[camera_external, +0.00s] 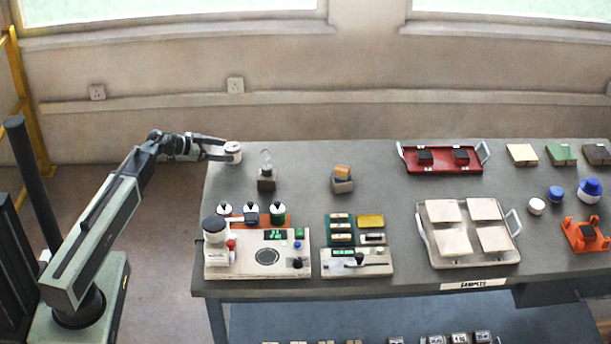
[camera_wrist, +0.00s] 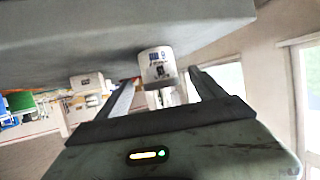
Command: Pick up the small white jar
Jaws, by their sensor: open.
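A small white jar (camera_external: 234,153) stands upright at the back left corner of the grey table. In the wrist view, which is upside down, the jar (camera_wrist: 157,66) shows a printed label with dark marks. My gripper (camera_external: 222,150) reaches it from the left, low over the table edge. Its two fingers (camera_wrist: 162,80) are spread wide, with the jar between or just beyond their tips and a gap visible on each side. Exact depth between the tips is hard to tell. Another small white round container (camera_external: 536,207) stands at the right of the table.
A metal weight with a hook (camera_external: 266,180) stands right of the jar. A test device (camera_external: 258,262) with bottles behind it is at the front left. A red tray (camera_external: 440,168) and a beige tray (camera_external: 430,250) are farther right. The back middle is mostly clear.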

